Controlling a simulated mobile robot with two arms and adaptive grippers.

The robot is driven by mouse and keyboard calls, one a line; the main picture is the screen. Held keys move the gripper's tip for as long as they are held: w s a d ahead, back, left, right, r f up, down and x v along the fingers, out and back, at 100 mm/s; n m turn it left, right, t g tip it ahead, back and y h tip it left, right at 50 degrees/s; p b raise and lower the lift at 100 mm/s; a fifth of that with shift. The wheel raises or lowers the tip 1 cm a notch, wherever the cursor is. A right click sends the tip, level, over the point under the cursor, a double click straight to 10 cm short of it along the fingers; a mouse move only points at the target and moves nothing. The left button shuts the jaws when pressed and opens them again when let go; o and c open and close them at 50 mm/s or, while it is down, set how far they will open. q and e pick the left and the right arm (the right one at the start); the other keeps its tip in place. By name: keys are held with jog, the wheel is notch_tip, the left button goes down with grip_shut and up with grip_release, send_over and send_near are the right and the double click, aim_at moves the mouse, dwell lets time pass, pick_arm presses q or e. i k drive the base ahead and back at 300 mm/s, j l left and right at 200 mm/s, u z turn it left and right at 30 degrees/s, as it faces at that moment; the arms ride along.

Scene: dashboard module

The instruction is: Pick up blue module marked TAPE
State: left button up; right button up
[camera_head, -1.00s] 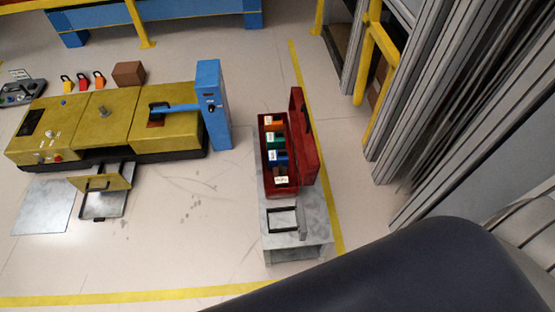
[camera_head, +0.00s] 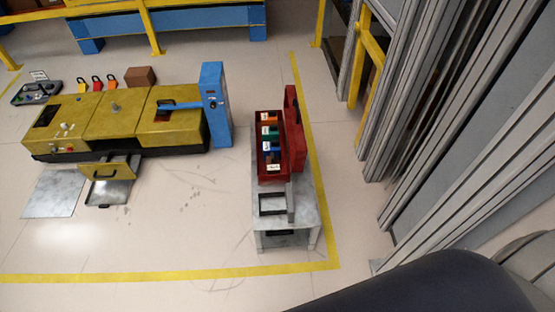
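The blue module (camera_head: 269,147) sits in an open red box (camera_head: 258,170) in a row of coloured modules, between a green one (camera_head: 270,132) and a dark one at the near end. It carries a white label, but the lettering is too small to read. The red box stands on a grey metal stand (camera_head: 310,222), with its red lid (camera_head: 294,130) raised on the right side. Neither of my grippers shows in the head view.
A yellow machine (camera_head: 105,118) with a blue upright post (camera_head: 215,105) stands to the left, its drawer pulled out toward the front. Yellow posts and grey wall panels (camera_head: 440,150) close off the right. The floor between machine and stand is clear.

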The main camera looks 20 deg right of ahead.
aim_at(274, 146)
jog(key=k+z, duration=0.1)
jog(key=z, duration=1.3)
jog(key=i+j+z, duration=0.2)
jog(key=j+z, duration=0.25)
jog(key=j, duration=0.35)
jog(key=j+z, duration=0.5)
jog(key=j, duration=0.35)
